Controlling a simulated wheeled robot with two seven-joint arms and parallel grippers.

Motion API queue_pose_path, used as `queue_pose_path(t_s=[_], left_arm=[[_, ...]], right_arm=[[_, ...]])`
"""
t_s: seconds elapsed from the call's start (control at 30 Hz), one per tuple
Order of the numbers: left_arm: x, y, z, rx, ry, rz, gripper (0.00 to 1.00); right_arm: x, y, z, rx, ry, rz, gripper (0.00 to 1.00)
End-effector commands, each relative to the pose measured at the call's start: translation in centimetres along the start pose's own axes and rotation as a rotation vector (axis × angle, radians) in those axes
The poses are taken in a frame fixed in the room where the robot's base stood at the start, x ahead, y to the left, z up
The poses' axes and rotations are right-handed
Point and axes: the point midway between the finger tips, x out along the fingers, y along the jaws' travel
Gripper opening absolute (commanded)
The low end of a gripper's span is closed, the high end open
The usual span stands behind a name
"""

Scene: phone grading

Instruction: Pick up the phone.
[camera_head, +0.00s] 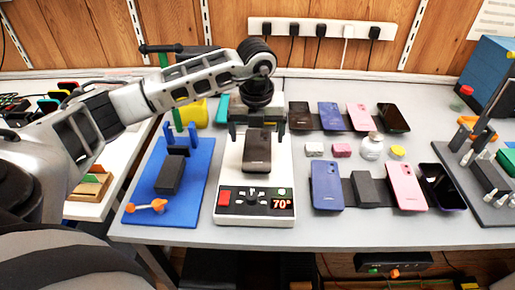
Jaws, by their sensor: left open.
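A dark brown phone (257,153) lies on the white heating device (228,185) in the middle of the table, whose red display reads 70°. My left gripper (257,128) points down over the far end of this phone. Its two fingers are spread wide, one on each side of the phone, with gaps visible. Whether the fingertips are level with the phone is hard to tell. More phones lie to the right: dark, blue and pink ones in a back row, and blue (327,186), pink (406,187) and dark (441,188) ones in front. My right gripper does not show.
A blue mat (196,208) with a dark block and an orange tool lies left of the heating device. Small blocks and a round white jar (372,147) stand between the phone rows. A grey stand (488,208) is at the right edge.

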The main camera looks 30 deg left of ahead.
Motion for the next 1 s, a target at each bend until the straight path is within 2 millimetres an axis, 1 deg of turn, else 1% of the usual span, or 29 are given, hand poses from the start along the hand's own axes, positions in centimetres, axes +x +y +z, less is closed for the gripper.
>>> queue_pose_path(t_s=[0.03, 0.1, 0.2, 0.3, 0.5, 0.57, 0.6, 0.7, 0.73, 0.77, 1.0], left_arm=[[0.9, 0.0, -0.1, 0.000, 0.005, 0.004, 0.89], [2.0, -0.1, 0.0, 0.000, 0.005, 0.003, 0.89], [3.1, -0.1, 0.0, 0.000, 0.002, 0.002, 0.89], [3.6, -0.1, 0.1, 0.000, 0.001, 0.001, 0.89], [3.7, -0.1, 0.1, 0.001, 0.001, 0.000, 0.89], [3.7, -0.1, 0.1, 0.001, 0.001, 0.000, 0.72], [3.7, -0.1, 0.1, 0.001, 0.001, 0.000, 0.61], [3.6, -0.1, 0.1, 0.001, 0.001, 0.000, 0.37], [3.6, -0.1, 0.1, 0.001, 0.001, 0.000, 0.37], [3.6, -0.1, 0.1, 0.001, 0.000, 0.000, 0.33], [3.5, -0.1, 0.1, 0.001, -0.001, -0.001, 0.33]], right_arm=[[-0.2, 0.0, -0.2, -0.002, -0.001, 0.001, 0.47], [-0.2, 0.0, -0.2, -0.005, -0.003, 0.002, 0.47], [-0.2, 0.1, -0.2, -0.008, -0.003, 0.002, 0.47], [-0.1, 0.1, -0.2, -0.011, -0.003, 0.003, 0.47], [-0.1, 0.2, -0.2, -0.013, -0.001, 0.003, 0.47], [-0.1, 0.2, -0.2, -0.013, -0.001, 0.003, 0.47], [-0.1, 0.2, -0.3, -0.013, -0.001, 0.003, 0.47], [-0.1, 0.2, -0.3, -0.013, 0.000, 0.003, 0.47], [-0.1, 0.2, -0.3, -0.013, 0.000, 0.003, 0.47], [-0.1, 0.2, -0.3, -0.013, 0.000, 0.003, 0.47], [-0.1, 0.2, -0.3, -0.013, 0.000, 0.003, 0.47]])
